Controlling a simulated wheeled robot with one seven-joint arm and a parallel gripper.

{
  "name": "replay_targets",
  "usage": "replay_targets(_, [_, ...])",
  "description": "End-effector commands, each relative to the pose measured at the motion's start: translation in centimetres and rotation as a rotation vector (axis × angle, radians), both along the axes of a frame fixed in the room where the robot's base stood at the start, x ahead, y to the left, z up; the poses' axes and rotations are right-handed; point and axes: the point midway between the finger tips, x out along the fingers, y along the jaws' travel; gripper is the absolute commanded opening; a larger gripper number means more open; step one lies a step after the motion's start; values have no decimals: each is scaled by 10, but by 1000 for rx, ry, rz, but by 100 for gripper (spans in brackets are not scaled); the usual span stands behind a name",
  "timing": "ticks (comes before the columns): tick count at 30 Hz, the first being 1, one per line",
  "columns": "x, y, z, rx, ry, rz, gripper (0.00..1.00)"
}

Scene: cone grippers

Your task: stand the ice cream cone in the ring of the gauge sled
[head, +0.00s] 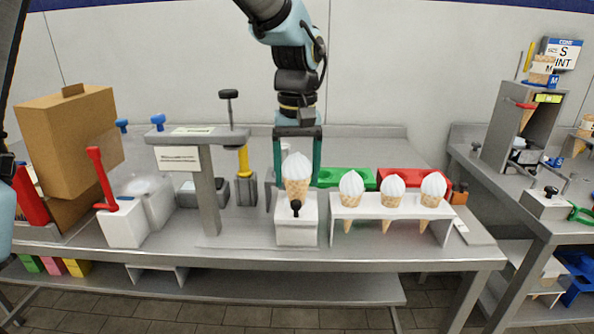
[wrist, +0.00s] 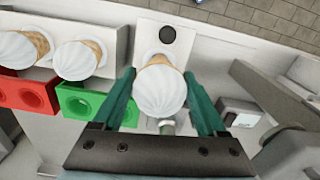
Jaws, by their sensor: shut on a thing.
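My gripper (head: 297,184) has green fingers, one on each side of an ice cream cone (head: 297,166) with white swirled top and tan waffle. It is shut on this cone, which looks upright. The wrist view shows the cone's white top (wrist: 160,92) between the fingers. The cone is over a white block with a black knob, which I take as the gauge sled (head: 296,232); it also shows in the wrist view (wrist: 146,32). The cone's lower tip and the ring are hidden, so I cannot tell whether the cone sits in the ring.
A white rack (head: 385,212) with three cones stands just right of the sled. Green (head: 345,177) and red (head: 400,180) holders lie behind it. A grey gauge post (head: 207,190) rises close on the left. A cardboard box (head: 68,140) stands far left.

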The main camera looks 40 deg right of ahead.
Motion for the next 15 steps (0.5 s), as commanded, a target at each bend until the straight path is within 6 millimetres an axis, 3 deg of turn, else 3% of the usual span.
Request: replay_targets(15, [0,0,-9,-1,0,0,44])
